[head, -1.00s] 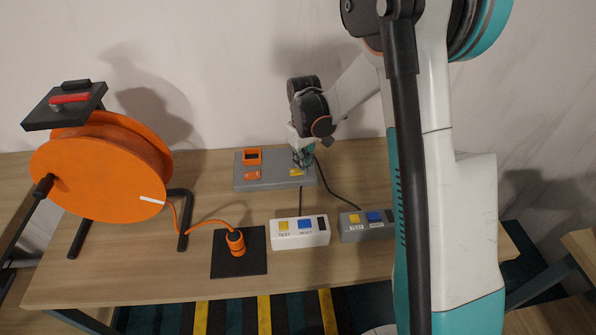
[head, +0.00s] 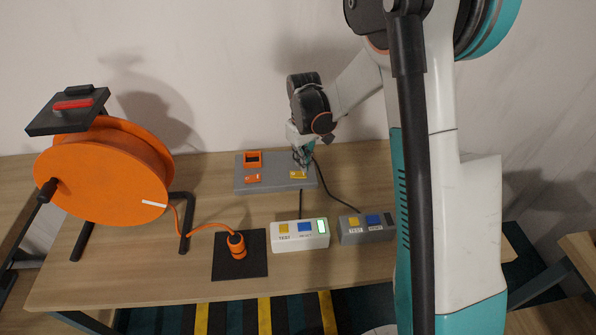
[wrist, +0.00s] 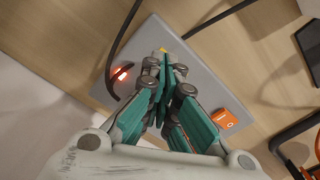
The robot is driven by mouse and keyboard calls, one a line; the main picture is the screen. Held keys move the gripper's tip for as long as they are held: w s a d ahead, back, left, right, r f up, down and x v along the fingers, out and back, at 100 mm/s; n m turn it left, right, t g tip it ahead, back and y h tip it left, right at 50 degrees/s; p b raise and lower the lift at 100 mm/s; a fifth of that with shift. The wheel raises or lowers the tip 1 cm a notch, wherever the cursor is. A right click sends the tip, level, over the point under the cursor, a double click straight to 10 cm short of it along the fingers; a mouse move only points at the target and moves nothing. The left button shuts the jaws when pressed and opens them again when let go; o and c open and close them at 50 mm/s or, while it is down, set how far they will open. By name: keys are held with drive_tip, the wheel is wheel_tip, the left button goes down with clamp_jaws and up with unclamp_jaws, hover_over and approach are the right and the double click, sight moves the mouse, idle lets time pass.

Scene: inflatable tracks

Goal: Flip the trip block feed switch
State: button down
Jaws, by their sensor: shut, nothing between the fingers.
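A grey panel (head: 275,184) lies at the back of the table. At its right is a small yellow switch (head: 298,174), the likely feed switch; a bit of yellow (wrist: 163,50) shows beyond my fingertips in the wrist view. My gripper (head: 302,164) is shut and empty, with its tips at or just above the yellow switch; I cannot tell if they touch. A white block (head: 301,242) in front has a yellow button, a blue button and a window (head: 322,227) lit pale green. A grey block (head: 366,237) beside it has a dark window.
The panel also bears an orange square frame (head: 253,159) and an orange piece (head: 252,178). A red-orange glow (wrist: 122,73) shows in the wrist view. Dark cables run near my gripper. An orange reel (head: 100,175) stands left, its plug (head: 237,246) on a black mat.

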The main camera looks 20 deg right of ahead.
sight(303, 174)
drive_tip(key=shift+r+p, duration=1.1)
drive_tip(key=shift+r, duration=1)
drive_tip(key=s+r+m+t, duration=0.2)
drive_tip(key=s+r+t, duration=0.1)
drive_tip(key=s+r, duration=1)
drive_tip(key=s+a+r+m+t, duration=0.1)
drive_tip(key=s+r+t, duration=0.3)
drive_tip(key=s, duration=0.8)
drive_tip(key=shift+s+a+r+m, duration=0.2)
drive_tip(key=shift+s+r+m, duration=0.2)
drive_tip(key=shift+r, duration=0.25)
